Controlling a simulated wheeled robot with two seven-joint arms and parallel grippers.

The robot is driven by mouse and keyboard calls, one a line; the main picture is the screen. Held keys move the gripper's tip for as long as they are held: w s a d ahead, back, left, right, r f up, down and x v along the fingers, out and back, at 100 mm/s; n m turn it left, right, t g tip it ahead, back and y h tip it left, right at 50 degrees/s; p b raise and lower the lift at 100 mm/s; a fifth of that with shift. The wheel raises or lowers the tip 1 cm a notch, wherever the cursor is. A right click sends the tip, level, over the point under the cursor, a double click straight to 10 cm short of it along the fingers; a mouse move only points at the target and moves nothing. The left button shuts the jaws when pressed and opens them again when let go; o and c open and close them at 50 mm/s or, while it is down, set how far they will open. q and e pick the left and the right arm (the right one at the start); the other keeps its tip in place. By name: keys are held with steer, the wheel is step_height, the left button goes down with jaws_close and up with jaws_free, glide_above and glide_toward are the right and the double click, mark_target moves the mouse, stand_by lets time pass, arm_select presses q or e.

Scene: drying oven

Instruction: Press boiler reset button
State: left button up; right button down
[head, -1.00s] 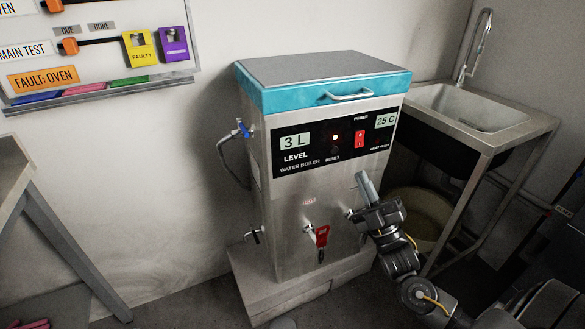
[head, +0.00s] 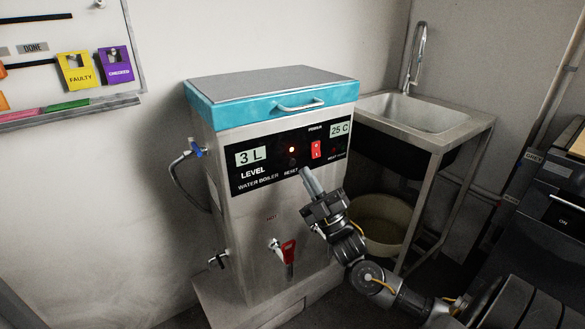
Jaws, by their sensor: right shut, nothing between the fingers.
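The water boiler (head: 262,225) is a steel box with a blue-rimmed lid and a black front panel (head: 240,180). The reset button itself is too small and dark to make out clearly. My right gripper (head: 307,172) is shut and empty. Its fingertips point up at the panel's lower edge, just right of the RESET label; I cannot tell if they touch the panel. My left gripper is not in view.
A red power switch (head: 316,150) is right of the lamp. A red-handled tap (head: 287,252) sticks out below, left of my right arm. A sink (head: 410,112) stands at the right with a bin (head: 382,222) under it. A dark appliance (head: 555,200) is at the far right.

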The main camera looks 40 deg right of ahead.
mark_target(292, 162)
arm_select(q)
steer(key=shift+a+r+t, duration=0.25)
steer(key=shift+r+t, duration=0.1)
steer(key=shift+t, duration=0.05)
arm_select(e)
steer(key=shift+w+d, duration=0.1)
steer(key=shift+w, duration=1.15)
stand_by(0.8)
steer(key=shift+w, duration=0.4)
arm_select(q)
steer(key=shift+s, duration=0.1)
arm_select(e)
steer(key=shift+w+d, duration=0.1)
steer(key=shift+w, duration=0.4)
stand_by(0.5)
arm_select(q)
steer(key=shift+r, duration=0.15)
arm_select(e)
steer(key=shift+s, duration=0.15)
arm_select(q)
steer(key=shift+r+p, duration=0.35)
steer(key=shift+p, duration=0.05)
arm_select(e)
steer(key=shift+s, duration=0.75)
steer(key=shift+s, duration=0.1)
